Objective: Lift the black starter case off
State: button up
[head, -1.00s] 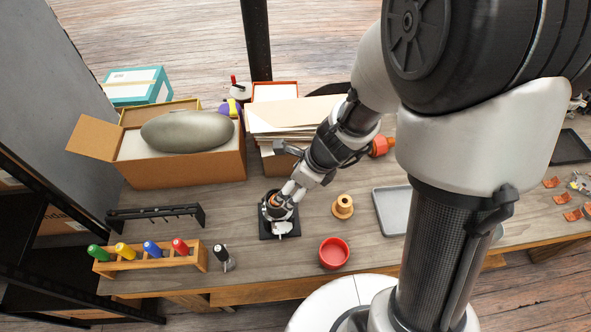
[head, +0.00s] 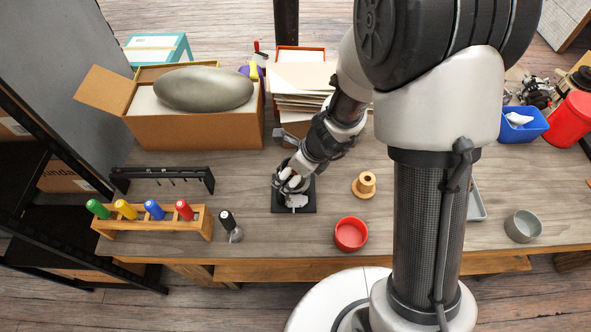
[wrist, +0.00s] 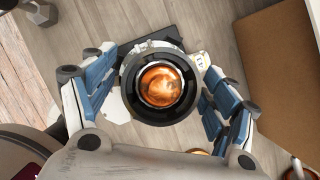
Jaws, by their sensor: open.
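The black starter case (wrist: 130,91) shows in the wrist view as a dark round ring around a copper-coloured winding. A pale metal part shows at its upper edge. It stands over a black square plate (head: 309,202) on the bench. My gripper (wrist: 150,62) is open, with one blue-padded finger on each side of the case. I cannot tell whether the fingers touch it. In the head view my gripper (head: 291,183) is low over the plate and hides most of the case.
An orange-brown spool (head: 364,186) and a red bowl (head: 350,235) stand to the right. A wooden rack (head: 150,228) of coloured-handled tools and a dark-handled tool (head: 228,222) are at left. A cardboard box (head: 190,133) and stacked papers (head: 297,90) stand behind.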

jog(key=shift+c, duration=0.6)
jog(key=c, duration=1.6)
jog(key=shift+c, duration=0.2)
jog(key=shift+r+p, duration=0.35)
jog(key=shift+r, duration=0.05)
jog(key=shift+r+p, duration=0.5)
jog(key=shift+r, duration=0.15)
jog(key=shift+r+p, duration=1.05)
jog(key=shift+p, duration=0.1)
jog(key=shift+r, duration=0.1)
jog(key=shift+r+p, duration=1.2)
jog(key=shift+p, duration=0.05)
